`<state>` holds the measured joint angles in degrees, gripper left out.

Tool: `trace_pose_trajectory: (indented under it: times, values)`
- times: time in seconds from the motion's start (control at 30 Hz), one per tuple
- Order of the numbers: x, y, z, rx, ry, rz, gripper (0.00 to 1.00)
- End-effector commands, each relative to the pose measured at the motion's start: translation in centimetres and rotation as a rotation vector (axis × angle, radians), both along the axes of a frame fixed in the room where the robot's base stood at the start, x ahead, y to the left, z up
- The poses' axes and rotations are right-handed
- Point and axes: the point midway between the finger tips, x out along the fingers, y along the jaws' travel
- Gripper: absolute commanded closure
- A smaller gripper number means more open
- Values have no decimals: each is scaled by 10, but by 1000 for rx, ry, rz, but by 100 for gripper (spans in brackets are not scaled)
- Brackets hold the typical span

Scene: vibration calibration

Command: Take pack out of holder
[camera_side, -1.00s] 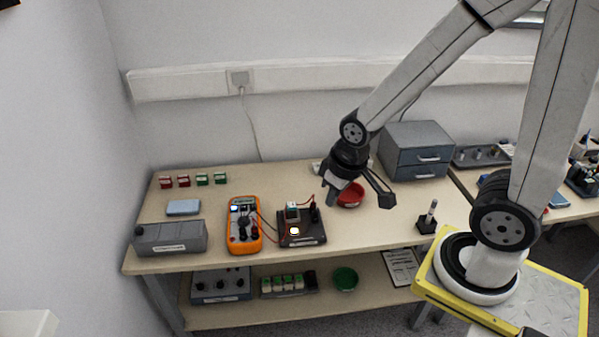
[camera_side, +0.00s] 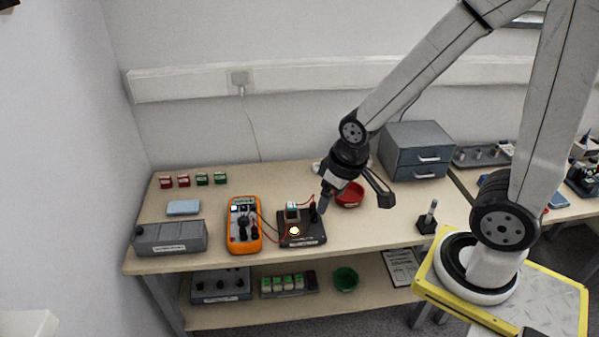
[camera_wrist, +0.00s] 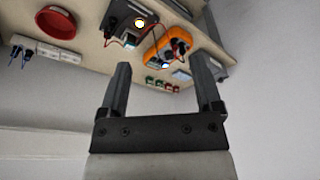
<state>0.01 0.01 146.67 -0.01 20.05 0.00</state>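A small pack (camera_side: 292,211), pale with a dark greenish top, stands upright in the black holder (camera_side: 313,239) on the bench, beside the orange multimeter. A bright light glows at the holder's front. My gripper (camera_side: 325,203) hangs in the air just right of the pack and above the holder's right side. In the wrist view my gripper (camera_wrist: 161,66) has its two fingers wide apart with nothing between them.
The orange multimeter (camera_side: 244,224) has leads running to the holder. A red bowl (camera_side: 349,196) sits behind my gripper. A grey box (camera_side: 171,238), a blue case (camera_side: 183,207) and several red and green blocks (camera_side: 202,179) lie left. A black stand (camera_side: 427,222) is right.

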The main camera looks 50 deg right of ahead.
Motion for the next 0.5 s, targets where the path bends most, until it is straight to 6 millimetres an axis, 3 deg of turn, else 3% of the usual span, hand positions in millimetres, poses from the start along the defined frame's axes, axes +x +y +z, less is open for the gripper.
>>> trace_pose_trajectory:
  times: [0.3, 0.5]
  values:
    - [2, 1, -1, 3, -5, -3, 18]
    - [19, 6, -9, 27, -45, -37, 18]
